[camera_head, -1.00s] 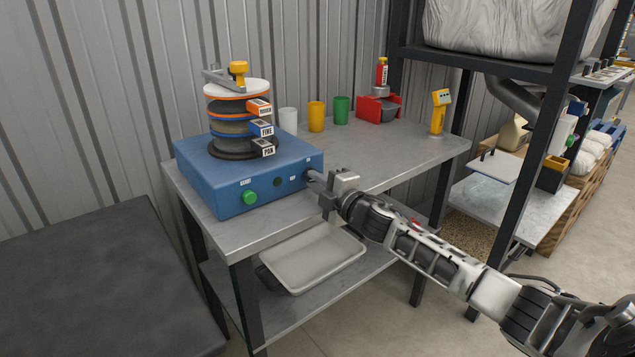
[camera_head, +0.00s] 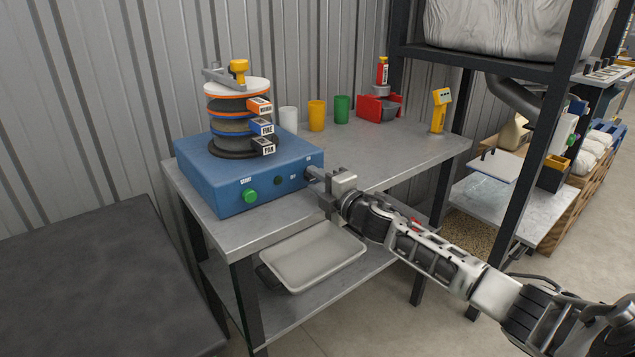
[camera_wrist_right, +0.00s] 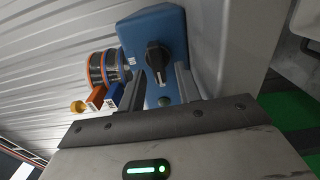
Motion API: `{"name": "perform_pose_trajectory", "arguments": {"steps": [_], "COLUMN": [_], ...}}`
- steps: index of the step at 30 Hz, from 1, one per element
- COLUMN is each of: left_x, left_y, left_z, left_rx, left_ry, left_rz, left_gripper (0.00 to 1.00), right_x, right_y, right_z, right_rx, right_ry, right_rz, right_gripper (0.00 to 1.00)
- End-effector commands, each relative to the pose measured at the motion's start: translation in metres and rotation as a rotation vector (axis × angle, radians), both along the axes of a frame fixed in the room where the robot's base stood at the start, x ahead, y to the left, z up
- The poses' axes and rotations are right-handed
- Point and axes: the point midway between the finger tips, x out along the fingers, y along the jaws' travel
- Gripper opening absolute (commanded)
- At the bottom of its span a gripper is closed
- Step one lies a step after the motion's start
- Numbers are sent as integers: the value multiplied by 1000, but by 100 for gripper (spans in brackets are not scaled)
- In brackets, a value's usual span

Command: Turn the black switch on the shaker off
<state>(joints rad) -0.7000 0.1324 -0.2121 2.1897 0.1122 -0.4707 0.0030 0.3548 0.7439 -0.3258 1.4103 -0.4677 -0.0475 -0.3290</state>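The shaker is a blue box (camera_head: 240,180) with a stack of round sieves (camera_head: 238,120) on top, standing on the grey bench. Its black switch (camera_wrist_right: 158,57) is a round knob with a raised ridge, clear in the right wrist view; in the head view it is small and partly hidden by my gripper. My right gripper (camera_head: 314,180) is at the right end of the shaker's front face. In the right wrist view its two fingers (camera_wrist_right: 163,72) are apart, with the knob just beyond the gap; I cannot tell whether they touch it. My left gripper is not in view.
A green button (camera_head: 250,196) is left of the switch on the same face. A pale tray (camera_head: 315,258) sits on the lower shelf.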

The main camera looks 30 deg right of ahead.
Motion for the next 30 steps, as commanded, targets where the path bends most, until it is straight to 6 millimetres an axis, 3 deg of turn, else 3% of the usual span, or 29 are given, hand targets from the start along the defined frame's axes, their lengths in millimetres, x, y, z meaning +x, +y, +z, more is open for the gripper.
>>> {"name": "perform_pose_trajectory", "arguments": {"steps": [8, 13, 30], "left_x": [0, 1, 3], "left_y": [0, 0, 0], "left_z": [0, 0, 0], "left_rx": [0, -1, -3], "left_ry": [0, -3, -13], "left_rz": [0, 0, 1], "left_gripper": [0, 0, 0], "right_x": [0, -11, -114], "right_y": [0, -2, -9], "right_z": [0, -1, -2], "right_rx": [3, 3, 4], "right_ry": [0, 2, 5], "right_rz": [-1, -1, 0], "right_gripper": [35, 35, 35]}}
